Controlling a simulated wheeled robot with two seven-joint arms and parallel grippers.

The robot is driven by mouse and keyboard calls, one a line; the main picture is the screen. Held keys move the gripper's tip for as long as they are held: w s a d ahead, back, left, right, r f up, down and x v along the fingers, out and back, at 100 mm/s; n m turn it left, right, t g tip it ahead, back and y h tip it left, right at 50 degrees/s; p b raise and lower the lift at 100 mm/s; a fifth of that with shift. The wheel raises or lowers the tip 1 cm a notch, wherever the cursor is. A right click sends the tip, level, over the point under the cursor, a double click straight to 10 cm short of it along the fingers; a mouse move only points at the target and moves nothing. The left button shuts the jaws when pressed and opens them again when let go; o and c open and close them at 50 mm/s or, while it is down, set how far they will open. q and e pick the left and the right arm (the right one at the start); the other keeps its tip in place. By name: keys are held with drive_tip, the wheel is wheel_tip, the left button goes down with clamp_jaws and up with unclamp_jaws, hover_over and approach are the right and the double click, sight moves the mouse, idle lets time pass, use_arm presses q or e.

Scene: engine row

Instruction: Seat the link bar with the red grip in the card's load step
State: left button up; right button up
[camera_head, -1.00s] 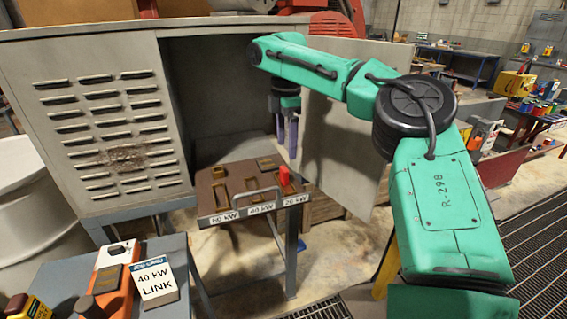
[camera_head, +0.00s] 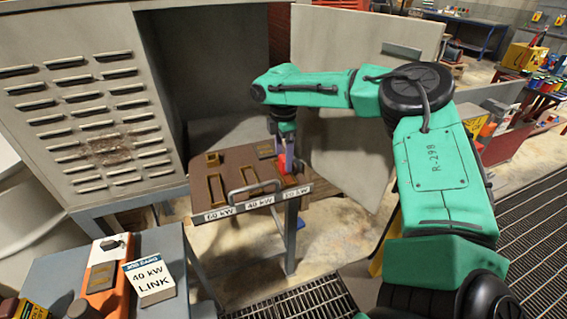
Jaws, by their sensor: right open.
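The card (camera_head: 150,279) reads "40 kW LINK" and stands at the lower left. The link board (camera_head: 233,161) has brass-framed steps labelled 60 kW (camera_head: 219,215), 40 kW (camera_head: 259,202) and 20 kW (camera_head: 297,191), left to right. The link bar's red grip (camera_head: 281,161) is at the right, in line with the 20 kW step; the bar below it is mostly hidden. My right gripper (camera_head: 287,165) is open, fingers pointing down at the red grip. I cannot tell whether they touch it. The 40 kW step looks empty. My left gripper is not in view.
A grey handle (camera_head: 254,188) rises at the board's front edge. A vented cabinet (camera_head: 88,110) stands behind at left, its open door (camera_head: 372,140) behind my right arm. A side table (camera_head: 50,277) holds an orange device (camera_head: 108,275) beside the card.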

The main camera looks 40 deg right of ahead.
drive_tip(key=shift+s+a+f, duration=0.1)
drive_tip(key=shift+f, duration=0.5)
drive_tip(key=shift+s+a+f, duration=0.1)
drive_tip(key=shift+f, duration=0.45)
drive_tip(key=shift+w+d, duration=0.1)
clamp_jaws()
drive_tip(key=shift+r, duration=0.15)
